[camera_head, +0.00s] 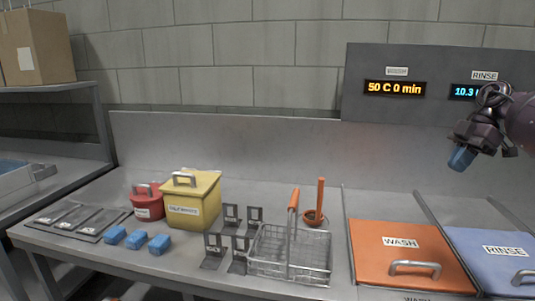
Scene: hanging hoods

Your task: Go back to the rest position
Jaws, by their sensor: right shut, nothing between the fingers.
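My right gripper (463,156) is raised at the right side of the head view, in front of the grey wall panel. Its arm comes in from the right edge. It is shut with nothing held, and its tip end looks blue. It hangs above and behind the orange WASH lid (385,258) and the blue RINSE lid (485,264), clear of both. My left gripper is not in view.
The steel counter holds a wire basket (268,262), a yellow box (205,187), a red pot (149,212) and several blue blocks (137,239). A panel (390,110) reads 50 C 0 min. A cardboard box (45,45) stands on the left shelf.

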